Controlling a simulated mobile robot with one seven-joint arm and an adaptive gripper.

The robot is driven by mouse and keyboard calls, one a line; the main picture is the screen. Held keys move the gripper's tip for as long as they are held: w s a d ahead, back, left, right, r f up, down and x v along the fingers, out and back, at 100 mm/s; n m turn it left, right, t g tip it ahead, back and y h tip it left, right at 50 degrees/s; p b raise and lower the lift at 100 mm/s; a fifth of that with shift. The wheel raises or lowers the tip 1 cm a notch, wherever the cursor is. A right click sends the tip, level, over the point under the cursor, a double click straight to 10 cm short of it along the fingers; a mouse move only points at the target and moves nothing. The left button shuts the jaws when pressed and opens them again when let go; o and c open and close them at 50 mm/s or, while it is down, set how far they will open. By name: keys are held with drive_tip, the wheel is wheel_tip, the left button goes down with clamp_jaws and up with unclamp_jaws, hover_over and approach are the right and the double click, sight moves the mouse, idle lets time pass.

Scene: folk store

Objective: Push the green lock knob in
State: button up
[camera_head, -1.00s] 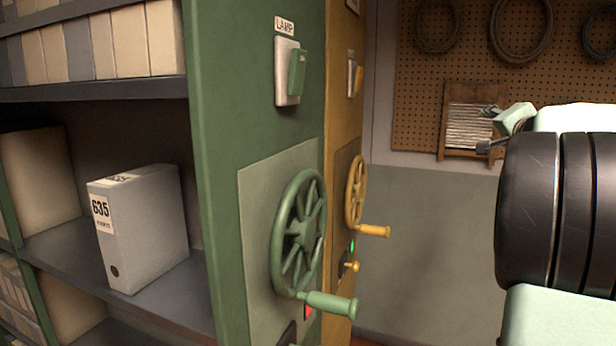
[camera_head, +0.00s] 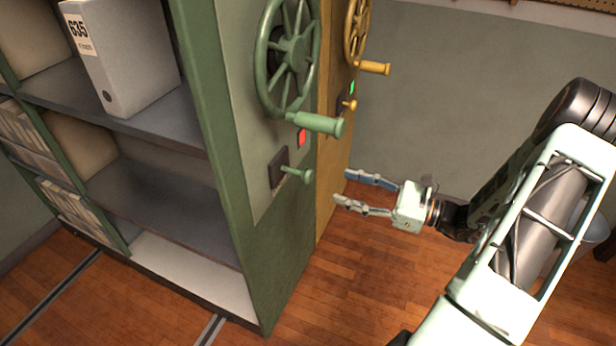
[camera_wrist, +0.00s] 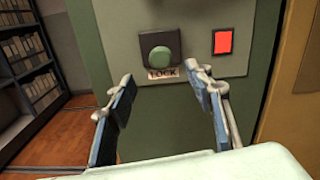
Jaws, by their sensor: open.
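The green lock knob (camera_head: 297,173) sticks out from a dark square plate on the green cabinet's end panel, below the green handwheel. In the wrist view the knob (camera_wrist: 158,59) shows as a round green cap above a label reading LOCK. My gripper (camera_head: 341,186) is open and empty, a little to the right of the knob and apart from it. In the wrist view my gripper (camera_wrist: 152,88) has its two fingers spread, with the knob seen between and beyond the tips.
A red lit indicator (camera_wrist: 223,41) is right of the knob. The green handwheel (camera_head: 288,55) and its crank handle (camera_head: 316,123) jut out above. A yellow cabinet with its own yellow wheel (camera_head: 357,30) and small yellow knob (camera_head: 349,104) stands behind. Floor in front is clear.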

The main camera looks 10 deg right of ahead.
sight(312, 177)
drive_tip(key=b+x, duration=0.1)
drive_tip(key=x, duration=0.9)
drive_tip(key=shift+w+a, duration=0.15)
drive_tip(key=shift+c, duration=0.2)
clamp_jaws()
